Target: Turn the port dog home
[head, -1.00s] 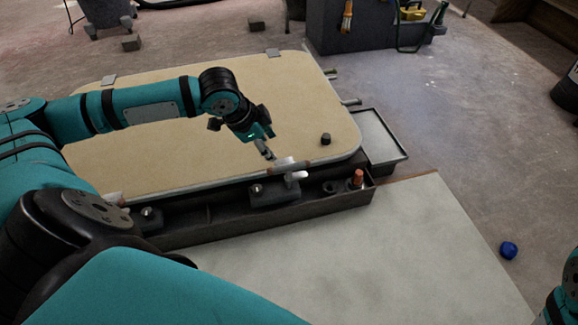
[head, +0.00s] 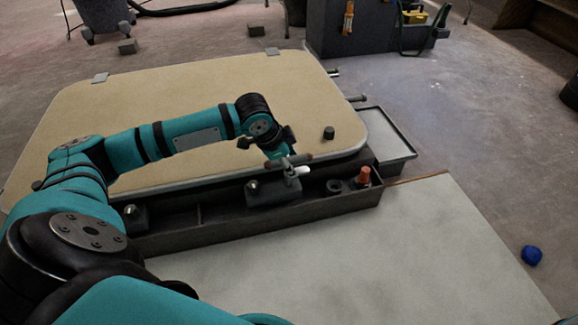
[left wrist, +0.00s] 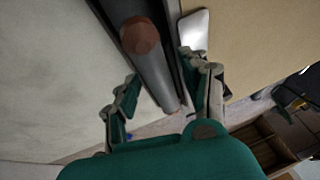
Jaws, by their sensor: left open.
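A cream hatch panel (head: 200,95) with rounded corners lies over a dark tray-like frame. A dog with a brown bar and white tip (head: 302,170) sits on a dark block at the front edge, right of centre. Another block with a silver knob (head: 130,210) is farther left, its handle hidden by my arm. I cannot tell which is the port dog. My left gripper (head: 290,166) is open at the right-hand dog. In the left wrist view, a grey rod with a reddish-brown end (left wrist: 140,36) lies beyond and between the open fingers (left wrist: 163,100); contact is unclear. My right gripper is out of view.
An orange-brown plug (head: 363,177) stands in the frame's right end, near a black knob (head: 329,133) on the panel. A shallow grey tray (head: 398,150) is at right. A blue ball (head: 531,256) lies on the floor. The pale board (head: 400,250) in front is clear.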

